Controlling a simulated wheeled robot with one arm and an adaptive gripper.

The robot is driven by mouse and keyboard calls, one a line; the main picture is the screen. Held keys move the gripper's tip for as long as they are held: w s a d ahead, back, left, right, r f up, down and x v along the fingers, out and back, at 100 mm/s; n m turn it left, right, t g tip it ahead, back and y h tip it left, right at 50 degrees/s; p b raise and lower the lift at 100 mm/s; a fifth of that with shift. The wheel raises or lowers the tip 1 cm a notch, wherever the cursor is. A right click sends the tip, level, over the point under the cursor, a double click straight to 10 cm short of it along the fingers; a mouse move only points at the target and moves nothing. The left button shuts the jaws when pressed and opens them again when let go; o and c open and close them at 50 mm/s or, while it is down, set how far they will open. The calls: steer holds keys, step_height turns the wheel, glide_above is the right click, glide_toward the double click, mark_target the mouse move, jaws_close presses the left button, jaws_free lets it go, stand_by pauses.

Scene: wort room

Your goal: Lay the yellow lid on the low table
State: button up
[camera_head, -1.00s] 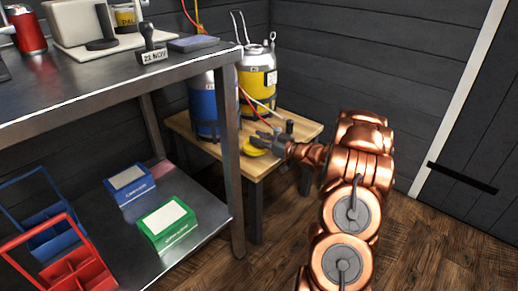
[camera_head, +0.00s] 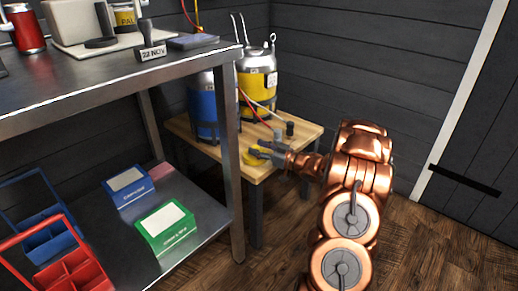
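The yellow lid (camera_head: 251,159) is at the front part of the low wooden table (camera_head: 292,146), near its front edge. It looks flat and at the height of the tabletop; I cannot tell whether it fully rests there. My gripper (camera_head: 260,151) reaches in from the right, with its dark fingers at the lid and covering part of it. The fingers and lid are too small and overlapped to tell whether they still grip it.
A blue keg (camera_head: 203,108) and a yellow keg (camera_head: 257,84) stand at the table's back, with hoses beside them. A steel bench (camera_head: 110,78) with its leg stands close on the left. The table's right side has some bare room.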

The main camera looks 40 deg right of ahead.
steer(key=shift+r, duration=0.1)
steer(key=shift+s+d+r, duration=0.1)
steer(key=shift+s, duration=0.15)
steer(key=p+v, duration=0.3)
steer(key=v, duration=0.8)
steer(key=shift+s+p, duration=0.25)
steer(key=shift+p, duration=0.05)
steer(key=shift+w, duration=0.1)
